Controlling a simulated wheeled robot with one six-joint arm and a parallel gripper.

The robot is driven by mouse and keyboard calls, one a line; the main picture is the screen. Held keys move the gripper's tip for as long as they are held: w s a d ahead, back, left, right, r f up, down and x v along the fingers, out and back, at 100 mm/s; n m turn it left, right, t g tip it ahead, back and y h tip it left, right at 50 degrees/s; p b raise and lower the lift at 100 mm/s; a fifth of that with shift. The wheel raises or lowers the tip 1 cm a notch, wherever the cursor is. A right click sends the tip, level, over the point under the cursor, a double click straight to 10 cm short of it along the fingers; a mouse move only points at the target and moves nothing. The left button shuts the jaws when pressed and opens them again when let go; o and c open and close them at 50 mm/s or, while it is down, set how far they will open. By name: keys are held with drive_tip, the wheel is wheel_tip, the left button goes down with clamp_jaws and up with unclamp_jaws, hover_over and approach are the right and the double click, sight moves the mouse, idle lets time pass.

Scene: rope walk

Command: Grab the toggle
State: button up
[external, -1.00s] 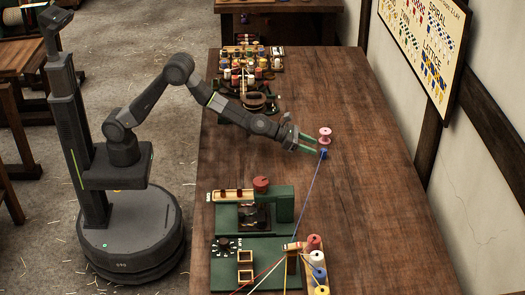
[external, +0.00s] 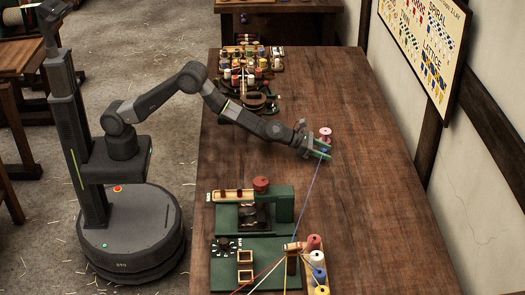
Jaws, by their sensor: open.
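A small blue piece (external: 323,151), which looks like the toggle, is at the far end of a blue cord (external: 312,195) on the wooden table. My gripper (external: 325,150) is open, with its green fingers at the blue piece, one on either side of it as far as I can see. The fingers partly hide the piece, and I cannot tell whether they touch it. A pink spool (external: 326,133) stands just behind the gripper.
The blue cord runs to a green machine (external: 250,250) with several spools (external: 316,260) at the front. A rack of coloured spools (external: 247,68) stands at the back left. The table's right side (external: 385,170) is clear.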

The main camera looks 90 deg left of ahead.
drive_tip(key=c, duration=1)
drive_tip(key=shift+c, duration=0.2)
drive_tip(key=shift+r, duration=0.15)
clamp_jaws()
